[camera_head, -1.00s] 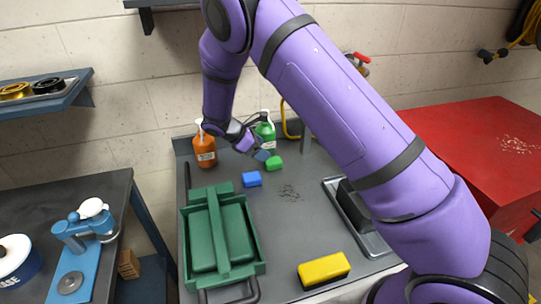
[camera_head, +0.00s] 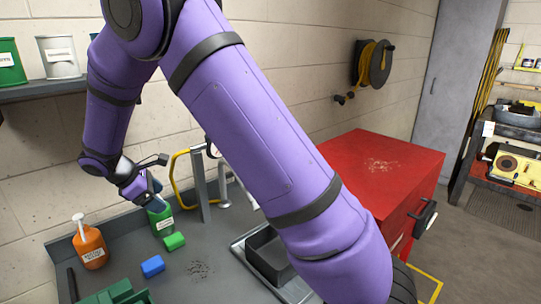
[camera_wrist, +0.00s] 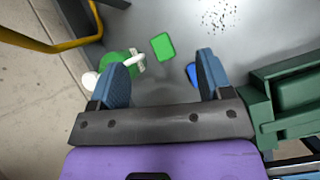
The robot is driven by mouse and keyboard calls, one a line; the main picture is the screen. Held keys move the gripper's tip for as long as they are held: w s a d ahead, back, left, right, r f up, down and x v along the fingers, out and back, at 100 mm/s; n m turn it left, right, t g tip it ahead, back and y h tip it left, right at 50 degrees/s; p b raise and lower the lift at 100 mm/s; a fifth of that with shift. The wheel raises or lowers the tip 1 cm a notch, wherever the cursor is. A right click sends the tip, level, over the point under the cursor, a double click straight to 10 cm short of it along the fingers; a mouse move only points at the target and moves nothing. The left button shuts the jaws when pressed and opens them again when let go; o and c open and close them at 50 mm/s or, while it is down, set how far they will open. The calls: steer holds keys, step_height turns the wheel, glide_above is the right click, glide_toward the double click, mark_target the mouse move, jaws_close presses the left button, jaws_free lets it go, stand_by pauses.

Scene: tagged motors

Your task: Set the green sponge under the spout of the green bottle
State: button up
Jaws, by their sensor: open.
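The green sponge (camera_head: 174,241) lies flat on the grey bench, just in front of the green bottle (camera_head: 160,222). In the wrist view the bottle (camera_wrist: 117,62) is seen from above, and its white spout (camera_wrist: 137,60) points toward the sponge (camera_wrist: 162,46). The sponge appears slightly beyond the spout tip; exact alignment is unclear. My gripper (camera_head: 152,188) is above the bench beside the bottle's top and partly hides it. In the wrist view its fingers (camera_wrist: 162,62) are apart with nothing held, and the left finger overlaps the bottle.
A blue sponge (camera_head: 152,265) lies front left of the green one. An orange pump bottle (camera_head: 90,246) stands at the left. A grey tray (camera_head: 240,246) and red cabinet (camera_head: 378,165) are to the right.

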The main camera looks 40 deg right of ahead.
steer(key=s+d+r+m+y, duration=0.4)
steer(key=s+r, duration=0.3)
steer(key=r, duration=0.4)
steer(key=s+d+r+m+t+y, duration=0.1)
steer(key=s+d+r+m+t, duration=0.1)
steer(key=s, duration=0.7)
steer(key=s+d+r+m+t, duration=0.2)
steer(key=s+r+m, duration=0.2)
steer(key=s, duration=0.5)
steer(key=s+d+r+m+t+y, duration=0.1)
steer(key=s+r+m, duration=0.3)
steer(key=s, duration=0.6)
steer(key=shift+d+t+y, duration=0.3)
steer(key=shift+d+t, duration=0.1)
steer(key=shift+d, duration=0.5)
